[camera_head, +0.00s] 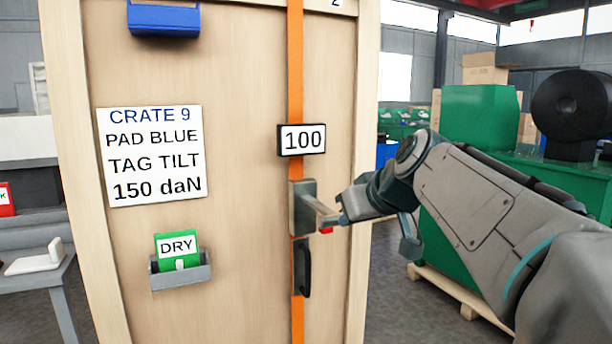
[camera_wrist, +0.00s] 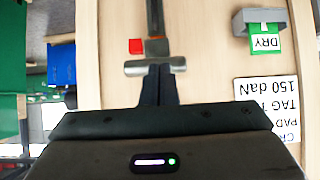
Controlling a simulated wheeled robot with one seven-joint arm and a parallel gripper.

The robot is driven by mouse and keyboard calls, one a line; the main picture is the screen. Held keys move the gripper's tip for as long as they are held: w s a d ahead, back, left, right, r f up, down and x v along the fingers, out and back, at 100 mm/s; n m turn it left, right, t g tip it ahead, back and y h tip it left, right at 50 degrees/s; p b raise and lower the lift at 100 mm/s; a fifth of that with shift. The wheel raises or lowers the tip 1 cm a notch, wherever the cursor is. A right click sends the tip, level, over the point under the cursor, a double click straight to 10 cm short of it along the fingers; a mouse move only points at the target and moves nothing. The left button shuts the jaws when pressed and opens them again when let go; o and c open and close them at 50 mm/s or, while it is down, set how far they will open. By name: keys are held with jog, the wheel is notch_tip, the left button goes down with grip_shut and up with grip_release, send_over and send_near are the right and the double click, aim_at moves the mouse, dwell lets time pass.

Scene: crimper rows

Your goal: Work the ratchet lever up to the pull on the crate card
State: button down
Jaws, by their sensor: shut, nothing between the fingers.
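The crate card (camera_head: 151,156) reads CRATE 9, PAD BLUE, TAG TILT, 150 daN; part of it shows upside down in the wrist view (camera_wrist: 268,105). The display (camera_head: 301,140) on the orange strap (camera_head: 296,60) reads 100. Below it sits the grey ratchet (camera_head: 302,208), its lever (camera_head: 321,208) sticking out toward my gripper. In the wrist view the lever's crossbar (camera_wrist: 140,68) lies across my fingertips. My gripper (camera_head: 338,218) is shut and empty at the lever's end (camera_wrist: 158,72); I cannot tell whether they touch.
A black handle (camera_head: 304,268) is under the ratchet. A grey holder (camera_head: 181,277) carries a green DRY tag (camera_head: 177,247). A blue holder (camera_head: 163,20) is at the top. A small red square (camera_wrist: 136,46) lies beside the lever. Green machinery (camera_head: 480,125) stands right, behind my arm.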

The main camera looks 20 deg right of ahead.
notch_tip(320, 180, up, 14)
jog(key=s+d+g+h+p, duration=0.1)
jog(key=g+p, duration=0.3)
jog(key=p, duration=1.5)
jog(key=shift+s+f+g+p, duration=0.15)
jog(key=shift+s+g+p, duration=0.2)
jog(key=shift+s, duration=0.45)
jog(key=shift+f, duration=0.15)
jog(key=p+x, duration=0.1)
jog(key=x, duration=1.2)
jog(key=shift+w+f, duration=0.2)
jog(key=shift+f, duration=0.15)
jog(key=shift+f, duration=0.1)
